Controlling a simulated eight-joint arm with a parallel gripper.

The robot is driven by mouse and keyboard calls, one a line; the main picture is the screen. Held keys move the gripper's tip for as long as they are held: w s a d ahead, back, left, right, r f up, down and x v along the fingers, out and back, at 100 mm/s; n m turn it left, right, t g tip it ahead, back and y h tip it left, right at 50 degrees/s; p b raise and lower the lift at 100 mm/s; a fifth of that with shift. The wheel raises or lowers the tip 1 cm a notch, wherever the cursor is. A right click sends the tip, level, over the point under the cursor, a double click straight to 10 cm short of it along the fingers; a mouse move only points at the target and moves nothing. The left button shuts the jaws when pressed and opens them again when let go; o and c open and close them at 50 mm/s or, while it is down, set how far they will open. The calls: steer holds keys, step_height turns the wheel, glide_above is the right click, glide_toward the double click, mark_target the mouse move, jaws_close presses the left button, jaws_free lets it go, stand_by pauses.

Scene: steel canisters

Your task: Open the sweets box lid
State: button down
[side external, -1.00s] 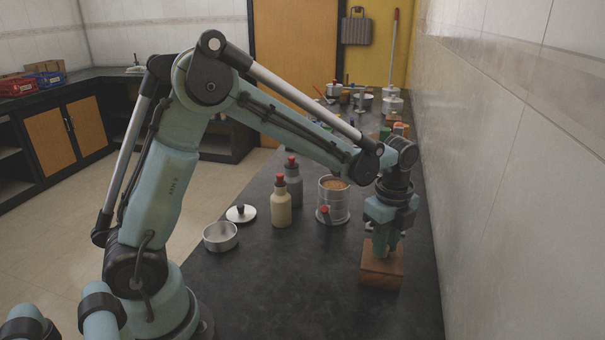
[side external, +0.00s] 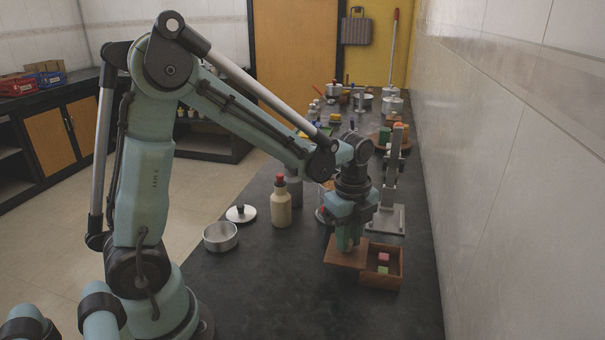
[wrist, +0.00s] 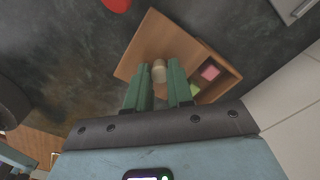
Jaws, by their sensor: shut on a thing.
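The sweets box (side external: 382,284) is a small brown wooden box on the dark counter. Its flat wooden lid (side external: 340,258) is off to the left, uncovering much of the inside; it also shows in the wrist view (wrist: 150,38). A pink sweet (side external: 383,257) and a green sweet (side external: 382,269) show in the box; the pink one also shows in the wrist view (wrist: 209,72). My gripper (side external: 347,245) points down over the lid, shut on its pale round knob (wrist: 159,70). Whether the lid still touches the box rim is hard to tell.
A metal stand (side external: 388,215) is just behind the box. A cream bottle with a red cap (side external: 281,205), a steel bowl (side external: 220,237) and a round lid (side external: 241,213) are to the left. A steel canister is mostly hidden behind my gripper. The front counter is clear; the wall is right.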

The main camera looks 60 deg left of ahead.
steer(key=shift+s+a, duration=0.2)
steer(key=shift+a, duration=0.05)
steer(key=c, duration=1.3)
jaws_free()
steer(key=o, duration=0.3)
steer(key=shift+d, duration=0.1)
step_height(320, 180, up, 12)
